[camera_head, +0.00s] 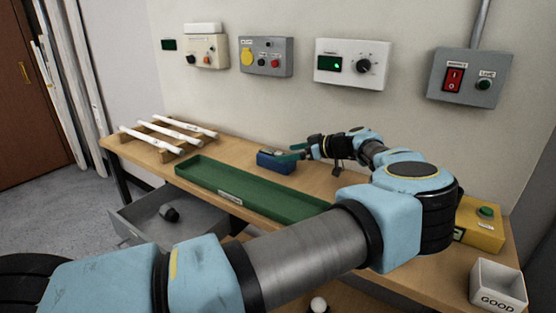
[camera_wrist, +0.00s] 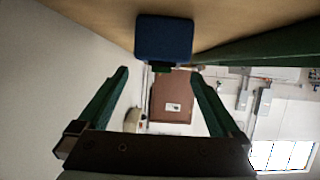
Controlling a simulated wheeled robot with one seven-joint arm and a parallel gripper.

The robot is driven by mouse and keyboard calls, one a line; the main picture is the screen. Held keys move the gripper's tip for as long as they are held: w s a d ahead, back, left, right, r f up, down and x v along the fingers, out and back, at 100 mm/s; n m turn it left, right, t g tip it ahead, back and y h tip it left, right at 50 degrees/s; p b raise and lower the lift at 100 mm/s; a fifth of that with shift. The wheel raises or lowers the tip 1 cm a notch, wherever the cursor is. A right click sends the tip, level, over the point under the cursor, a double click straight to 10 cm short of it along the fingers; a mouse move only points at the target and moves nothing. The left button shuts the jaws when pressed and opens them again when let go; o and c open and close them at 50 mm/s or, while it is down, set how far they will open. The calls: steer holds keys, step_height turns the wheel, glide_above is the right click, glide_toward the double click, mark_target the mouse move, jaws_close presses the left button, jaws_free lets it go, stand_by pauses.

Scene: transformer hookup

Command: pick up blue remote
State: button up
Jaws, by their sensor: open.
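The blue remote, a small blue block-like thing (camera_head: 275,163), lies on the wooden workbench behind the green tray. A darker piece shows on its top. In the wrist view the blue thing (camera_wrist: 164,38) is at the top centre, just beyond the fingertips. My gripper (camera_head: 290,152) reaches in from the right, with its green fingers beside and slightly above the blue thing. In the wrist view my gripper (camera_wrist: 160,72) has its two fingers spread wide with nothing between them. I cannot tell whether a finger touches the blue thing.
The long green tray (camera_head: 240,190) lies along the bench front; its wall also shows in the wrist view (camera_wrist: 265,50). White tubes on a wooden rack (camera_head: 168,135) stand at left. A yellow box (camera_head: 480,237) and a white GOOD bin (camera_head: 497,285) are at right. Control boxes line the wall.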

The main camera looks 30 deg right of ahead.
mark_target(278, 152)
steer(key=p+x, duration=0.1)
steer(key=x, duration=0.2)
steer(key=p+x, duration=0.1)
steer(key=x, duration=0.1)
steer(key=shift+w+r+p, duration=0.1)
steer(key=shift+r+p, duration=0.2)
steer(key=shift+r, duration=0.1)
steer(key=shift+w+a+f, duration=0.15)
steer(key=shift+w+f, duration=0.15)
steer(key=c, duration=1.4)
